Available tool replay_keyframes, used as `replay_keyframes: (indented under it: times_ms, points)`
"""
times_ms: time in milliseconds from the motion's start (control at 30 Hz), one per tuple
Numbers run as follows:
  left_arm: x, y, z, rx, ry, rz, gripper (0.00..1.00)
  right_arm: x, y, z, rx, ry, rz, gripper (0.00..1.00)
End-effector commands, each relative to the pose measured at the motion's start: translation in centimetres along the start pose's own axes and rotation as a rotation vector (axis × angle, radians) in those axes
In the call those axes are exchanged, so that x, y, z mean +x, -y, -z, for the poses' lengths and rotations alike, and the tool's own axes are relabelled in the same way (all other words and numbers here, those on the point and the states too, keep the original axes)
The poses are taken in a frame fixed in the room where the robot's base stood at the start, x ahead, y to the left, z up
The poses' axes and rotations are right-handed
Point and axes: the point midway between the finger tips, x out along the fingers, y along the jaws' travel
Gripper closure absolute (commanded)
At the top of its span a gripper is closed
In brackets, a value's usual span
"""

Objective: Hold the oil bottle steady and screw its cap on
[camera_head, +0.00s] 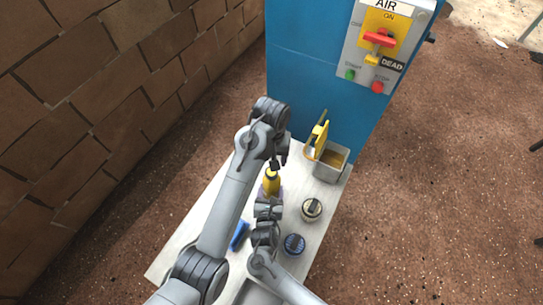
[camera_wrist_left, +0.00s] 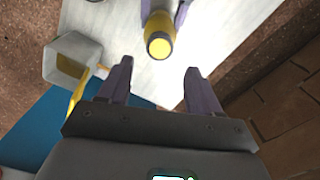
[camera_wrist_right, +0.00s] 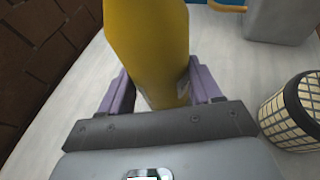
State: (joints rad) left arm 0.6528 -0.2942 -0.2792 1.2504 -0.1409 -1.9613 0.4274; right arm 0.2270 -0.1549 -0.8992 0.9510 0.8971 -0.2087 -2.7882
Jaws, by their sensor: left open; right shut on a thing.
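The yellow oil bottle (camera_head: 271,182) stands on the pale table. In the left wrist view its top (camera_wrist_left: 159,47) shows a dark ring around a yellow disc; I cannot tell whether this is a cap or an open mouth. My right gripper (camera_wrist_right: 160,88) is shut on the bottle's body (camera_wrist_right: 148,40), one finger on each side. My left gripper (camera_wrist_left: 156,75) is open and empty, above the bottle, its fingers pointing down towards the top but apart from it. No separate cap can be made out.
A grey bin (camera_head: 346,157) with brownish contents and a yellow-handled tool (camera_head: 319,138) stands at the back right, by a blue cabinet (camera_head: 300,70). A blue object (camera_head: 239,235) lies at left.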

Motion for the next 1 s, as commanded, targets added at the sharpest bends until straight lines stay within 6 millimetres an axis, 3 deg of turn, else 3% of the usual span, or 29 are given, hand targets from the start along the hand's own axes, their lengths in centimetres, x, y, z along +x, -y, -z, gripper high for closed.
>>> replay_keyframes:
  times_ms: [267,700,1000]
  points:
    - [1.0,0.0,0.0,0.002,0.001,0.002,0.36,0.0,0.0,0.0,0.0,-0.001,0.001,1.0]
    - [6.4,0.0,0.0,0.003,-0.001,0.002,0.36,0.0,0.0,0.0,0.0,0.0,0.001,1.0]
    - [7.9,0.0,0.1,0.004,-0.002,0.001,0.36,0.0,0.0,0.0,0.0,0.0,0.001,1.0]
